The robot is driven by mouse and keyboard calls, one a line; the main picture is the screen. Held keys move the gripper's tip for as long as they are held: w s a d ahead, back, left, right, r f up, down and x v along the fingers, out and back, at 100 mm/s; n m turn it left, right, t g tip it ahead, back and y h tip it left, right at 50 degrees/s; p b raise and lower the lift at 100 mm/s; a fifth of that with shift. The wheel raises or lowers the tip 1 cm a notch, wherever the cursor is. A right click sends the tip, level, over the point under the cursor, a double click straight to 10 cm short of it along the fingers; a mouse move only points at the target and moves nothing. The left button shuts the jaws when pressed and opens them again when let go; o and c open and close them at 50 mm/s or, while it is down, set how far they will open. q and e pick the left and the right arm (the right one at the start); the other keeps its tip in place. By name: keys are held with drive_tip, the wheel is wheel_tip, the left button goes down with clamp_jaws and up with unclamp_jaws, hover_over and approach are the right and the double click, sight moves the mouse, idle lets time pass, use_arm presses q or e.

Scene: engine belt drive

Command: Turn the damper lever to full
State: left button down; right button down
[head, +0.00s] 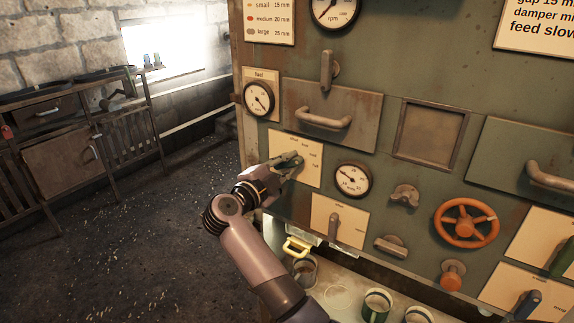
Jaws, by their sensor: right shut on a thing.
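The damper lever (296,160) sits on a cream plate (312,177) in the left part of the green machine panel. Small words run in an arc around the lever; they are hard to read, and the lowest one on the right looks like "full". My right gripper (287,165) is at the plate, shut on the lever, and hides much of it. The lever's exact setting cannot be told. My left gripper is not in view.
A drawer handle (323,120) is above the plate. A gauge (353,180) is to its right, and another lever (333,226) is below. An orange handwheel (466,223) is farther right. Cups (376,304) stand on the shelf below. The floor at left is clear.

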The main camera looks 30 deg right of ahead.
drive_tip(key=m+b, duration=0.2)
drive_tip(key=m, duration=0.1)
drive_tip(key=shift+f+m, duration=0.2)
drive_tip(key=shift+m, duration=0.1)
drive_tip(key=shift+m+b, duration=0.95)
drive_tip(key=shift+m, duration=0.05)
drive_tip(key=shift+r, duration=0.1)
drive_tip(key=c, duration=1.5)
unclamp_jaws()
